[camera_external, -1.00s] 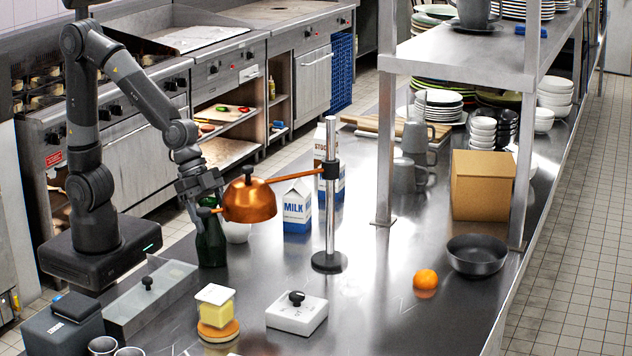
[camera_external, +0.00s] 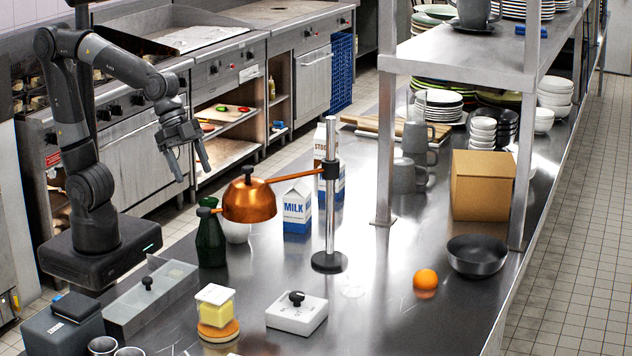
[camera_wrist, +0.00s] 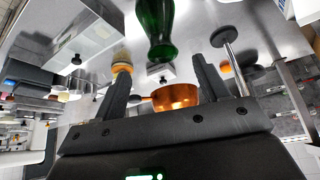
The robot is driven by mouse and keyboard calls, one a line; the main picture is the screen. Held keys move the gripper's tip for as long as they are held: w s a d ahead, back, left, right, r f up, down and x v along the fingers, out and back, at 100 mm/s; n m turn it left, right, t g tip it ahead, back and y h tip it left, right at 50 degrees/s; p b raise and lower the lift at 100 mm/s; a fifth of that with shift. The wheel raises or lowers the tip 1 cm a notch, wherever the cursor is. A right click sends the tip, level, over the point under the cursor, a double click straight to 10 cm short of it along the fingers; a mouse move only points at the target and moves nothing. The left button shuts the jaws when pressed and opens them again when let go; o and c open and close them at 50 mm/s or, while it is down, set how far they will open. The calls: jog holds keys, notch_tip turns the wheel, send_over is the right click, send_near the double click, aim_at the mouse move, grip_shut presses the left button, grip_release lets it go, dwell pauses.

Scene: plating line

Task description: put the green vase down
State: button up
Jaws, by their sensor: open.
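The green vase (camera_external: 211,243) stands upright on the steel counter (camera_external: 370,300), just left of the copper lamp shade (camera_external: 249,200), whose knob end reaches in front of its neck. In the wrist view the green vase (camera_wrist: 157,28) shows at the top, apart from the fingers. My gripper (camera_external: 193,173) is open and empty, above and to the left of the vase. Its two spread fingers also show in the wrist view (camera_wrist: 160,80).
The lamp's post (camera_external: 331,200) and milk carton (camera_external: 297,207) stand right of the vase, with a white bowl (camera_external: 237,231) close beside it. A grey bin (camera_external: 150,300), butter dish (camera_external: 217,310) and white scale (camera_external: 297,315) lie in front. The counter's middle is mostly clear.

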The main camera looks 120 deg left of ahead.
jog(key=s+a+f+n+y, duration=0.1)
jog(key=s+a+n, duration=0.2)
jog(key=s, duration=1.2)
jog(key=shift+y, duration=0.3)
